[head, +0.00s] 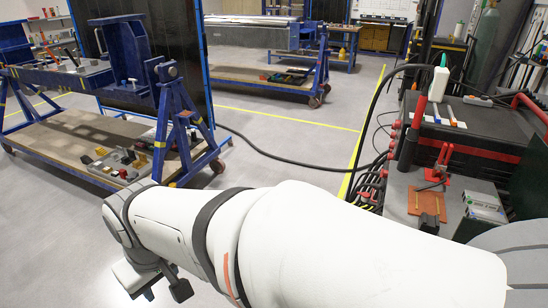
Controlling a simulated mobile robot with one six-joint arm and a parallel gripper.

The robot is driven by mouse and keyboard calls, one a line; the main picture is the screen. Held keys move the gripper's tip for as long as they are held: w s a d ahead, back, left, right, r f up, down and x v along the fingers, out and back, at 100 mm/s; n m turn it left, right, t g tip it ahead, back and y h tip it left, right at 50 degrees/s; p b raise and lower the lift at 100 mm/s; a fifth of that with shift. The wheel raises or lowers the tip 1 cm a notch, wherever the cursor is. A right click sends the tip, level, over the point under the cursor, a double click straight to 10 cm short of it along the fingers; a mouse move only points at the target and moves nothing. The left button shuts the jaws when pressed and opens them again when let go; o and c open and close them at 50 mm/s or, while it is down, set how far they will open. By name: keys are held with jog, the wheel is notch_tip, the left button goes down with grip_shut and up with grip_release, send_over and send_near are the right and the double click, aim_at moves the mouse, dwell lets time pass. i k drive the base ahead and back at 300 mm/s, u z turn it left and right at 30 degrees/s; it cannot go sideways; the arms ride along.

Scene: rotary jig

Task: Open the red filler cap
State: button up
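I cannot make out a red filler cap for certain in the head view. Several small red parts show along the left edge of the dark workbench at the right, too small to identify. My white arm stretches across the lower part of the picture from the right. My gripper (158,285) hangs at its left end, above the grey floor and partly cut off by the bottom edge. Its dark fingers show only in part, and I cannot tell how far apart they are. I see nothing held in it.
A blue wheeled jig frame (178,120) stands at the left, with tools on its wooden lower shelf. A second blue frame (318,72) stands behind. The dark workbench (470,148) carries a red clamp (443,160). A black cable (285,159) crosses the mostly clear floor.

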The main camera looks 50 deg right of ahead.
aim_at(365, 194)
jog(key=z, duration=2.5)
jog(key=i, duration=1)
jog(key=u, duration=0.8)
jog(key=k, duration=1.25)
jog(key=u, duration=1)
jog(key=i, duration=0.65)
jog(key=z, duration=0.5)
jog(key=i, duration=1.6)
jog(key=z, duration=1)
